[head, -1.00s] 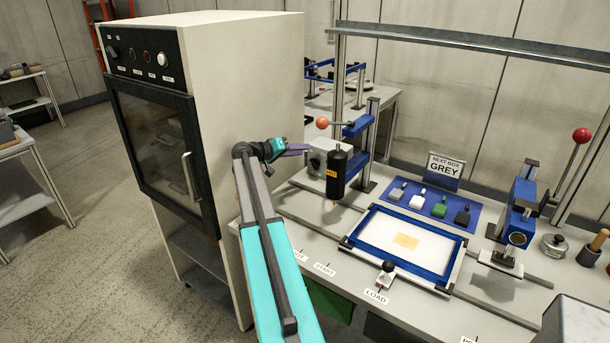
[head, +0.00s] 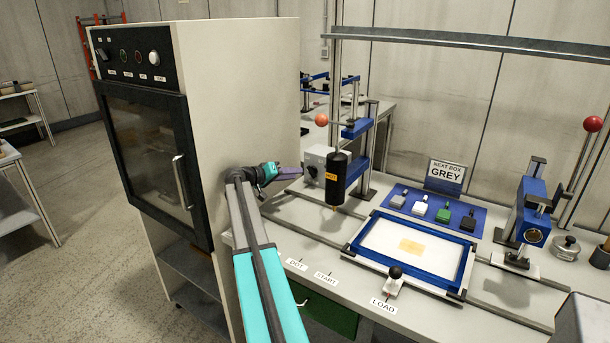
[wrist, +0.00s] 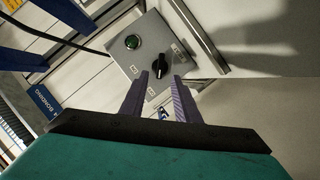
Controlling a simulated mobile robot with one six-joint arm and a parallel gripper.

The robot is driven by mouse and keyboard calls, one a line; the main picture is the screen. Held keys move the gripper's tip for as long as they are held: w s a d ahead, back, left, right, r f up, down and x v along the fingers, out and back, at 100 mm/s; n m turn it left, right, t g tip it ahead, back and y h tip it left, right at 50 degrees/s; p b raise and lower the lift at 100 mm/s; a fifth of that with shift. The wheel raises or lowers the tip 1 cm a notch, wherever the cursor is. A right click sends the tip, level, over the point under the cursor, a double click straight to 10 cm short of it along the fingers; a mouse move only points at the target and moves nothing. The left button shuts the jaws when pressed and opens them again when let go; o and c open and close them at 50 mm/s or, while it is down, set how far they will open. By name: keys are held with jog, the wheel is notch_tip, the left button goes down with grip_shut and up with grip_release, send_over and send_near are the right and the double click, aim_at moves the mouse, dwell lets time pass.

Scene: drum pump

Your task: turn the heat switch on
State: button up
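A grey control box (head: 335,156) stands on the bench beside the tall cream oven. A black rotary knob (head: 312,171) is on its face. In the wrist view the box (wrist: 131,63) carries the knob (wrist: 161,66) and a green round lamp or button (wrist: 133,42). My gripper (head: 293,169) is left of the box in the head view. In the wrist view my gripper (wrist: 161,78) has its two purple fingers apart, with the knob just beyond and between their tips. No contact with the knob is clear.
A black cylinder marked HOT (head: 337,178) hangs on a blue stand right of the box. A blue-framed tray (head: 411,249) lies in front. The oven (head: 235,100) stands close left of my arm. A dark cable runs by the box in the wrist view.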

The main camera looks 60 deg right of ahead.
aim_at(309, 172)
jog(key=shift+p+x, duration=0.9)
jog(key=shift+x, duration=2.85)
grip_shut()
jog(key=shift+w+d, duration=0.1)
jog(key=shift+d, duration=0.1)
jog(key=shift+a, duration=0.2)
